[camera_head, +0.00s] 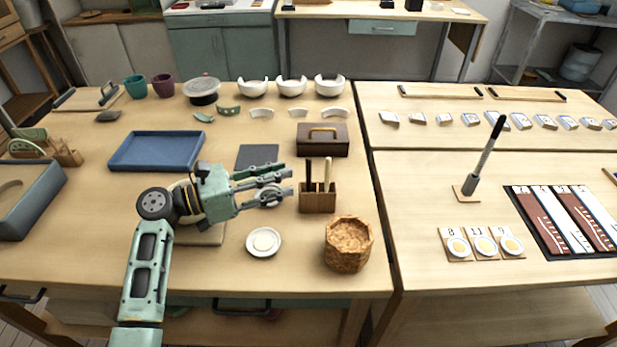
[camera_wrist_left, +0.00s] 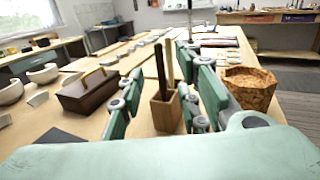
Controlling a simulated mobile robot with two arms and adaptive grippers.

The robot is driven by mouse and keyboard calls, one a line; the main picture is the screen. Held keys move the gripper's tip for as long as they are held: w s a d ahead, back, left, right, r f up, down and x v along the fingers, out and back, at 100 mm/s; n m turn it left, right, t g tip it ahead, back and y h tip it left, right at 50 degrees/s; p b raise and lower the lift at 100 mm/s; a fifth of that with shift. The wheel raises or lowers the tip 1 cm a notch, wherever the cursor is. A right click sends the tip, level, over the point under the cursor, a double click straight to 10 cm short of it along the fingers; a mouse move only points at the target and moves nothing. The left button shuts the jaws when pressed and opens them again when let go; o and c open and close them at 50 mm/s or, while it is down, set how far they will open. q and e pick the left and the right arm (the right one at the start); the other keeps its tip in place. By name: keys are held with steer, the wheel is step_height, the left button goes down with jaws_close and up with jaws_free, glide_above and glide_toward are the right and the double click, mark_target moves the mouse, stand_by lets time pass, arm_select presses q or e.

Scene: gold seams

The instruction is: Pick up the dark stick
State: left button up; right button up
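The dark stick (camera_head: 308,173) stands upright in a small wooden holder (camera_head: 318,202), beside a light stick (camera_head: 327,172). In the left wrist view the dark stick (camera_wrist_left: 160,74) rises from the holder (camera_wrist_left: 165,114), between my gripper's fingers in the picture. My left gripper (camera_head: 287,180) is open and empty, its fingers pointing right toward the holder. The fingertips are just left of the holder and apart from the stick in the head view. The stick's lower end is hidden in the holder. My right gripper is not seen.
A brown box (camera_head: 322,146) with a gold handle stands behind the holder. A cork-like pot (camera_head: 349,246) stands in front of it, and a small white dish (camera_head: 264,242) lies front left. A blue tray (camera_head: 157,151) is farther left. White bowls (camera_head: 291,86) line the back.

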mark_target(309, 188)
arm_select(q)
steer(key=x, duration=0.2)
steer(key=f+x, duration=0.1)
steer(key=x, duration=0.4)
steer(key=shift+w+d+f+p, duration=0.15)
steer(key=shift+d+p, duration=0.15)
steer(key=shift+d, duration=0.05)
steer(key=shift+c, duration=0.3)
jaws_close()
